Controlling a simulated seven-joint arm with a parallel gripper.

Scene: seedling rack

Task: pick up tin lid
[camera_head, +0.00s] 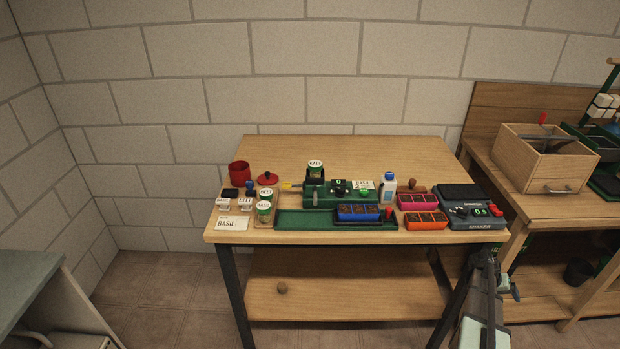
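The tin lid is a round red lid (267,179) with a small dark knob on top. It lies on the wooden table near the left, just right of an open red tin (239,172), and stands apart from it. My arm reaches up from the bottom right, and my gripper (487,257) appears to be its dark end by the table's front right corner, far from the lid. Its fingers are too small and dark to read. Nothing visible is held in it.
Labelled seed pots (264,208) and a name card (233,223) stand in front of the lid. A green seeding machine (341,193) is to its right. The table's back is clear.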

